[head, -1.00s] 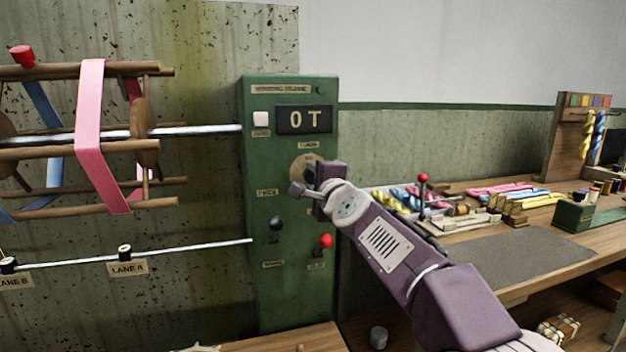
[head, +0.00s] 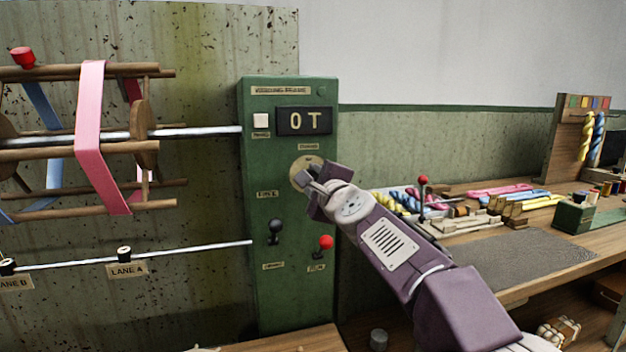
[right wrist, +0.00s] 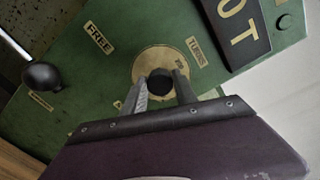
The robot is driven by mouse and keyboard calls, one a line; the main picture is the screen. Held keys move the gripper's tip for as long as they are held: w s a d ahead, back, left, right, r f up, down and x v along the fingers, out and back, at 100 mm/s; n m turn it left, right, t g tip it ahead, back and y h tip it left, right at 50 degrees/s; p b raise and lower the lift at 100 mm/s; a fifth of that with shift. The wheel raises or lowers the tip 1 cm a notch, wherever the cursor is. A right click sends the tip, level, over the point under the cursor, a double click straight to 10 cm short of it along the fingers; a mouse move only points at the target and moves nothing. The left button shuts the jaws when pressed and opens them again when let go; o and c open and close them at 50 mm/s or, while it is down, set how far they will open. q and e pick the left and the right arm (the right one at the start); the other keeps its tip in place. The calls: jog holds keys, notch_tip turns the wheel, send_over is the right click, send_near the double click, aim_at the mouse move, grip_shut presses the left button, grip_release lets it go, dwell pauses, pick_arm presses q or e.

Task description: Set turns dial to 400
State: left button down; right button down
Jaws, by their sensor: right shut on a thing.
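The turns dial is a round brass plate (head: 302,168) with a dark knob at its centre, on the green control box (head: 290,235). The plate also shows in the right wrist view (right wrist: 148,62), with the black knob (right wrist: 160,82) between my fingers. My right gripper (head: 314,182) is at the dial in the head view; in the right wrist view my right gripper (right wrist: 161,88) is shut on the knob. The dial's numbers are mostly hidden or too small to read. The display (head: 304,121) above reads "0 T". My left gripper is not in view.
A white button (head: 261,120) sits beside the display. A black-knobbed lever (head: 275,226) and a red-knobbed lever (head: 326,242) stick out below the dial. A wooden reel (head: 92,135) with ribbons is at left. A workbench (head: 545,245) with coloured skeins is at right.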

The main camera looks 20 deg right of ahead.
jog(key=c, duration=1)
grip_release()
jog(key=shift+o, duration=0.2)
jog(key=s, duration=0.9)
jog(key=shift+d, duration=0.25)
jog(key=shift+r, duration=0.1)
